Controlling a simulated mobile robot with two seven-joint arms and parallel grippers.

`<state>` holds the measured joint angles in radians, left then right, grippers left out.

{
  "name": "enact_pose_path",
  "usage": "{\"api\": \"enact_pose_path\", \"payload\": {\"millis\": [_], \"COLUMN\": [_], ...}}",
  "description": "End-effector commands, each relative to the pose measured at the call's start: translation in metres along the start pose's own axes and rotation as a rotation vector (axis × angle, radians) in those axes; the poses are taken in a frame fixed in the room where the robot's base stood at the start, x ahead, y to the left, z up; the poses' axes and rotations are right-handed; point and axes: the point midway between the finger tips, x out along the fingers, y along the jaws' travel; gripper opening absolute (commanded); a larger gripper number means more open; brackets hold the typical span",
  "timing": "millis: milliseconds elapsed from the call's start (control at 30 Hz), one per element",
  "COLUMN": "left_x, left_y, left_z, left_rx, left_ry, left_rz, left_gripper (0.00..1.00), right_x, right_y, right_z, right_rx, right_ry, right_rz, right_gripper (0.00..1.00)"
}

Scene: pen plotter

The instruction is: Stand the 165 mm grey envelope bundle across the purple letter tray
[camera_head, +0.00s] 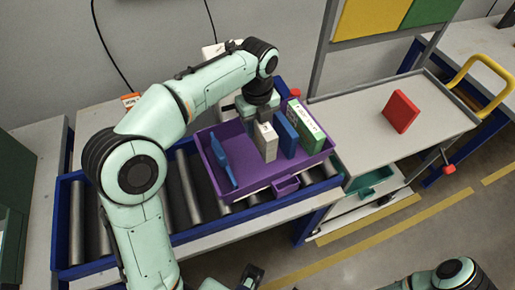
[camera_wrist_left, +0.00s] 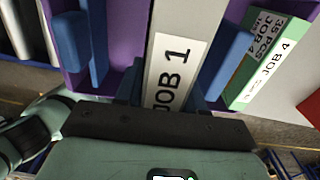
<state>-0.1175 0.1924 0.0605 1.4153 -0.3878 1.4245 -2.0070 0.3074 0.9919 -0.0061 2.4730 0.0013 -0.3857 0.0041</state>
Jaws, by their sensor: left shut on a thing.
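The purple letter tray (camera_head: 243,191) stands on the roller conveyor in the head view. The grey envelope bundle (camera_head: 267,143) is upright in the tray, and my left gripper (camera_head: 263,117) is shut on its top. In the left wrist view the grey bundle (camera_wrist_left: 175,65) fills the middle and bears a "JOB 1" label. Whether its foot touches the tray floor I cannot tell.
Conveyor rollers (camera_head: 187,188) lie bare left of the tray. A grey cart (camera_head: 352,125) on the right carries a red block (camera_head: 401,111), with free room around it. A yellow handle (camera_head: 487,75) rises at the cart's far end.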

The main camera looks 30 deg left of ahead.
Motion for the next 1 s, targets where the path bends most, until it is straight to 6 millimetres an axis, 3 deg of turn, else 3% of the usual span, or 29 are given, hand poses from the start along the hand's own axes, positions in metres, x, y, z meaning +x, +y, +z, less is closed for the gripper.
{"api": "enact_pose_path", "payload": {"millis": [33, 133, 367, 600, 1000], "left_x": [0.015, 0.034, 0.055, 0.089, 0.095], "left_y": [0.001, 0.001, 0.0, 0.0, 0.0], "left_z": [-0.001, 0.0, 0.0, 0.0, 0.0], "left_rx": [0.0, 0.0, 0.0, 0.0, 0.0], "left_ry": [0.002, 0.001, 0.0, 0.0, -0.001], "left_rz": [0.003, 0.002, 0.0, 0.001, -0.001], "left_gripper": [0.02, 0.02, 0.02, 0.02, 0.02], "right_x": [0.005, 0.009, 0.012, 0.018, 0.019], "right_y": [0.002, 0.003, 0.004, 0.007, 0.007], "right_z": [0.0, 0.001, 0.001, 0.001, 0.001], "right_rx": [0.0, 0.001, 0.001, 0.002, 0.002], "right_ry": [-0.002, -0.003, -0.004, -0.006, -0.006], "right_rz": [0.001, 0.001, 0.001, 0.002, 0.002], "right_gripper": [0.0, 0.0, 0.0, 0.0, 0.0]}}
